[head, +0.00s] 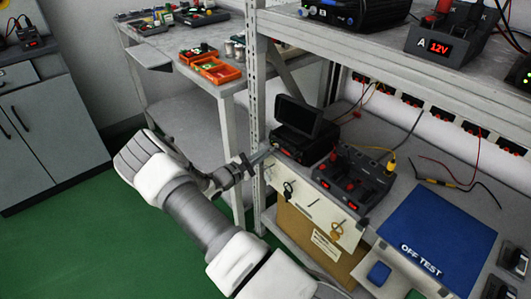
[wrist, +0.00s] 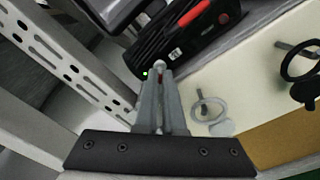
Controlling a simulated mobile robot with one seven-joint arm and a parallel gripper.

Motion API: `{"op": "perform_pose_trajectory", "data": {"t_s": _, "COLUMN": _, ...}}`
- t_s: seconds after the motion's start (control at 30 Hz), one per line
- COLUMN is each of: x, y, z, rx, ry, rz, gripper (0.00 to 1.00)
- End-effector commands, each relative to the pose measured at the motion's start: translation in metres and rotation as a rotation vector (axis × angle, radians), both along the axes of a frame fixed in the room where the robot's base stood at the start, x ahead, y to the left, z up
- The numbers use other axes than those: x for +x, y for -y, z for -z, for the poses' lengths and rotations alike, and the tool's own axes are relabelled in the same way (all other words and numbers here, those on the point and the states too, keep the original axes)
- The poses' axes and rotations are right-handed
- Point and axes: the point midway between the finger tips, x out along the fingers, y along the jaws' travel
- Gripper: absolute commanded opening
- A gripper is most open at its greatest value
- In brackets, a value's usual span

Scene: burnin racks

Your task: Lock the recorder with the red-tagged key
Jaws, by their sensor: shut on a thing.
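The recorder (head: 303,146) is a black box with a raised dark screen (head: 303,118), on the bench shelf beside the perforated post. My gripper (head: 268,154) is at its front left side. In the wrist view the recorder's dark front (wrist: 170,45) shows a small green light and a silver round spot just beyond my fingertips (wrist: 162,80). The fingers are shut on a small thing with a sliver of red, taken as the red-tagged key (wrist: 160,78). The fingers hide most of it; I cannot tell how far it is in the lock.
A cream panel below the shelf edge carries a black key (head: 288,188), a yellow key (head: 336,230), a grey-ringed key (wrist: 209,109) and a bare peg (head: 313,202). The perforated post (head: 256,100) is close to my gripper. A dark multi-slot unit (head: 352,180) stands right of the recorder.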

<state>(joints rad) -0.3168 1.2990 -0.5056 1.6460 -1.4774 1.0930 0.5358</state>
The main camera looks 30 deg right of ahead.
Motion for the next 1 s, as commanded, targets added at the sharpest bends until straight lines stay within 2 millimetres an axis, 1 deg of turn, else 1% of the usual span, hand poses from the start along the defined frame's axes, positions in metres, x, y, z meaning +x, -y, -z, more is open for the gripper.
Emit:
{"op": "perform_pose_trajectory", "data": {"t_s": 0.27, "x": 0.0000, "y": -0.0005, "z": -0.0008, "rx": -0.009, "ry": -0.041, "rz": -0.001, "gripper": 0.00}}
{"op": "perform_pose_trajectory", "data": {"t_s": 0.43, "x": -0.0002, "y": -0.0007, "z": -0.0015, "rx": -0.027, "ry": -0.129, "rz": 0.000, "gripper": 0.00}}
{"op": "perform_pose_trajectory", "data": {"t_s": 0.57, "x": -0.0002, "y": -0.0006, "z": -0.0022, "rx": -0.047, "ry": -0.230, "rz": 0.000, "gripper": 0.00}}
{"op": "perform_pose_trajectory", "data": {"t_s": 1.0, "x": -0.0003, "y": -0.0006, "z": -0.0016, "rx": -0.127, "ry": -0.639, "rz": -0.001, "gripper": 0.00}}
